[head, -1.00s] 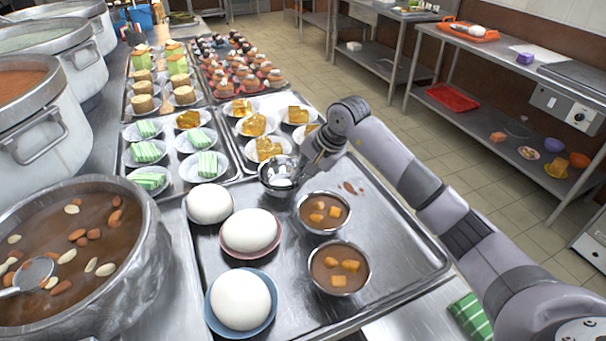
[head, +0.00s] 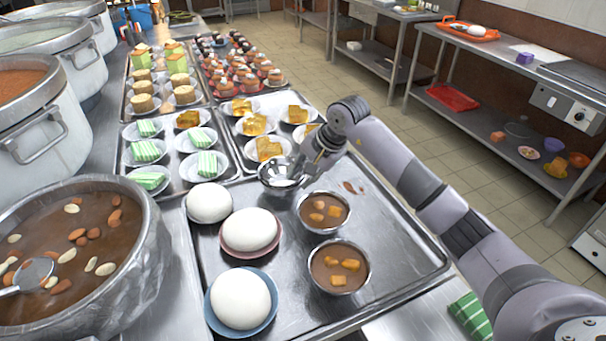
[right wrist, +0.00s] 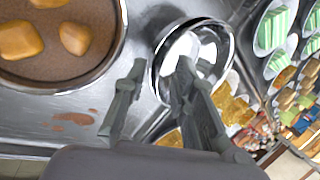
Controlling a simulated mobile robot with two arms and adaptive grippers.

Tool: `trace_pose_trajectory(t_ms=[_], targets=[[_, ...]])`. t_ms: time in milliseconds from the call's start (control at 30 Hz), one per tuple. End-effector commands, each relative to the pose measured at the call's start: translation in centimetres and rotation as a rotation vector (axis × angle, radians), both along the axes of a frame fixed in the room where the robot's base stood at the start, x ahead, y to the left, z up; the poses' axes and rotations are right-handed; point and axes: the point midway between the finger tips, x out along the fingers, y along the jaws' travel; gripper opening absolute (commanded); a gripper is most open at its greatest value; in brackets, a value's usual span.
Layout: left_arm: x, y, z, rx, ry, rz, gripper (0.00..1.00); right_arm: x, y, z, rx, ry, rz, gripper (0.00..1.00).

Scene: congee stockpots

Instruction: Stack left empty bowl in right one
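A shiny metal bowl (head: 268,184) without food stands on the large tray, at its far edge left of the middle. It also shows in the right wrist view (right wrist: 222,47). I cannot tell whether it is one bowl or two nested. No separate second empty bowl is seen. My right gripper (head: 300,172) is at the bowl's right rim. In the right wrist view its fingers (right wrist: 160,75) are spread, one outside the near wall and one over the inside, with a gap around the rim. My left gripper is not in view.
Two metal bowls of brown soup (head: 324,212) (head: 339,268) stand nearer on the tray (head: 405,262). Several white buns (head: 250,230) line its left side. Plates of yellow cakes (head: 268,149) lie just beyond. The tray's right part is mostly clear.

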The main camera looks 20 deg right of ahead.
Motion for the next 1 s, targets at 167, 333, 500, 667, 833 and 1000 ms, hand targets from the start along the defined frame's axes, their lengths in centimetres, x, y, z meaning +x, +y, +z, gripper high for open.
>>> trace_pose_trajectory(t_ms=[167, 333, 500, 667, 833, 1000], targets=[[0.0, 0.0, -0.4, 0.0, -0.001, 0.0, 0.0, -1.1, -1.1, 3.1, -0.003, -0.008, -0.002, 0.25], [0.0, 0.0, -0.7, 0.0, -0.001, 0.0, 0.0, -2.5, -2.1, 6.5, -0.002, -0.007, -0.002, 0.25], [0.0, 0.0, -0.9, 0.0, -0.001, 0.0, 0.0, -3.7, -2.9, 9.2, -0.001, -0.004, -0.002, 0.25], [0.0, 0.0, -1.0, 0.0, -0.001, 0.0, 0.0, -4.2, -3.3, 10.5, 0.0, -0.003, -0.001, 0.25], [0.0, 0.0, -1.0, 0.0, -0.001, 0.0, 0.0, -4.4, -3.4, 10.8, 0.0, -0.001, -0.001, 0.25], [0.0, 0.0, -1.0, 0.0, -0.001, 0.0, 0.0, -4.4, -3.3, 10.8, 0.0, -0.001, -0.001, 0.25]])
